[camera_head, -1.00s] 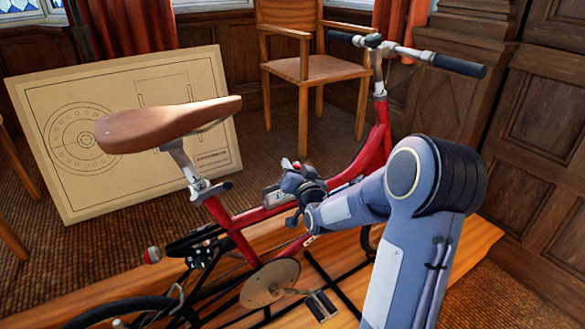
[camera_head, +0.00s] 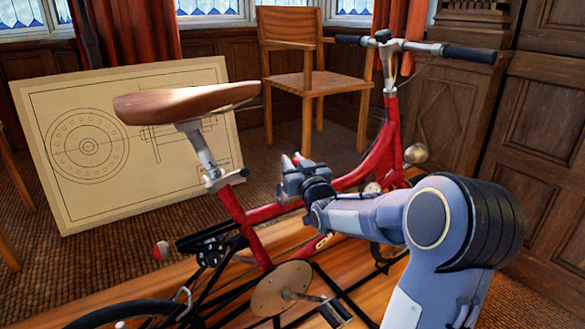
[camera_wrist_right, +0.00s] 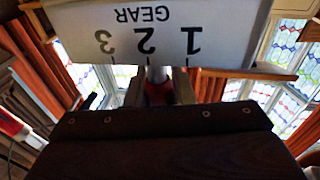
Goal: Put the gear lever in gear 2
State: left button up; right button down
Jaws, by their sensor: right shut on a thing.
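The bicycle (camera_head: 262,213) has a red frame and a brown saddle. In the right wrist view, a pale gear plate (camera_wrist_right: 220,20) shows upside down with GEAR and the marks 3, 2 and 1 from left to right. The gear lever (camera_wrist_right: 158,74) stands below the plate edge, close to the 2 mark; its exact setting is hard to tell. My right gripper (camera_wrist_right: 160,92) is shut on the lever, one finger at each side. In the head view, the right gripper (camera_head: 293,180) is at the top tube, hiding most of the lever. My left gripper is out of view.
A large drawing board (camera_head: 80,195) leans behind the bicycle at the left. A wooden chair (camera_head: 305,82) stands behind it. The handlebar (camera_head: 420,47) is at the upper right, near dark wall panelling (camera_head: 537,150). The bicycle stands over a wooden platform (camera_head: 185,277).

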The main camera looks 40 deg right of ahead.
jog(key=c, duration=1.3)
grip_release()
jog(key=shift+o, duration=0.2)
jog(key=shift+s, duration=0.1)
jog(key=v, duration=0.7)
jog(key=shift+s, duration=0.35)
jog(key=shift+a, duration=0.1)
